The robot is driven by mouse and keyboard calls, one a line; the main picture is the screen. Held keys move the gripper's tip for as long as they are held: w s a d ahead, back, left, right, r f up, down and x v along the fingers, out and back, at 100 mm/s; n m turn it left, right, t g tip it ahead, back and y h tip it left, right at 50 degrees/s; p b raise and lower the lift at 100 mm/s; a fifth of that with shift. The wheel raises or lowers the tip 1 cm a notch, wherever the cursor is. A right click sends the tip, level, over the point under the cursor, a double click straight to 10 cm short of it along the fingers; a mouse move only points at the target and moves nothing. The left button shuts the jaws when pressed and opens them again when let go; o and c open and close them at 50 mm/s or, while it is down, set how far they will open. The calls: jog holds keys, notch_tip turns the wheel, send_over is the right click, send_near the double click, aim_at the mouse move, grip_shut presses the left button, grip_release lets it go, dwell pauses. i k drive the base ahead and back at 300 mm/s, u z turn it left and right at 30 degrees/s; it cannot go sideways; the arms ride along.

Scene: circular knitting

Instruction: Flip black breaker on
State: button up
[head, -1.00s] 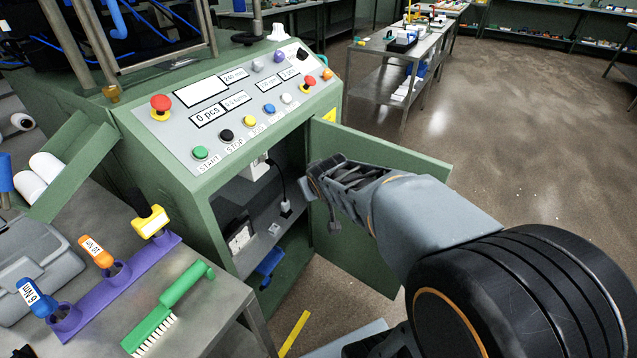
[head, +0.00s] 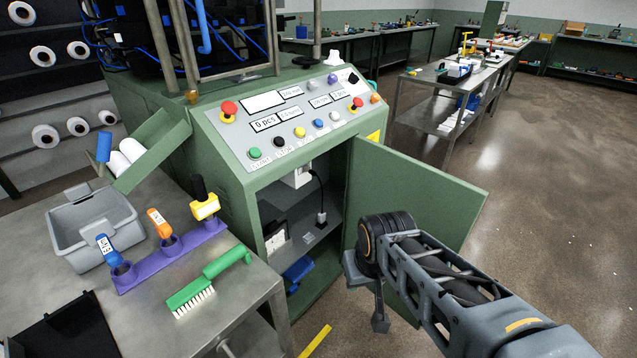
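The green control cabinet (head: 232,187) stands with its lower compartment open. A pale panel with dark parts (head: 275,239) is on the left inside the compartment. No black breaker can be made out clearly at this size. My gripper (head: 366,293) is to the right of the opening, in front of the open door, pointing down and left. It touches nothing that I can see. My wrist partly hides the door's lower part, and the finger gap is not clear.
The open green door (head: 425,190) sticks out to the right. A metal table (head: 235,312) at left holds a green brush (head: 209,281), a grey bin (head: 95,225) and a purple tool rack (head: 150,266). A blue object (head: 298,270) lies low in the cabinet. Floor at right is free.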

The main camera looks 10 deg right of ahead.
aim_at(305, 169)
jog(key=k, duration=0.25)
jog(key=z, duration=1.6)
jog(key=i, duration=1)
jog(key=u, duration=3.1)
